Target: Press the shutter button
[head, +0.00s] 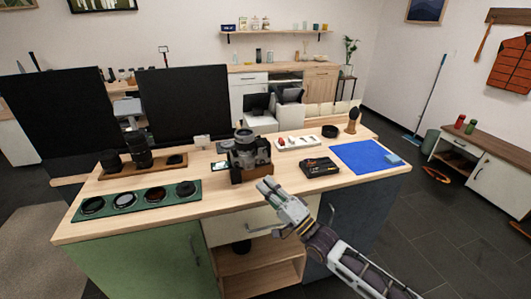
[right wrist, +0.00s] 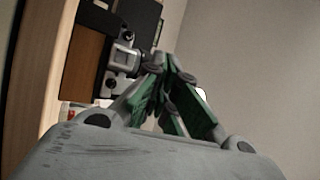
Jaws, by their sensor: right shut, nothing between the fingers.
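A silver and black camera (head: 246,152) sits on a brown wooden block (head: 256,171) near the middle of the table (head: 207,190). My right gripper (head: 266,187) is shut and empty, in front of the camera near the table's front edge, and apart from it. In the right wrist view the camera (right wrist: 122,57) shows sideways beyond the shut fingers (right wrist: 165,70), to their left. The shutter button is too small to make out. My left gripper is not in view.
A green tray with round filters (head: 139,200) lies at left, with dark lenses (head: 139,152) behind it. A black box (head: 319,168), a white tray (head: 298,142) and a blue cloth (head: 362,156) lie at right. Black panels (head: 183,104) stand behind.

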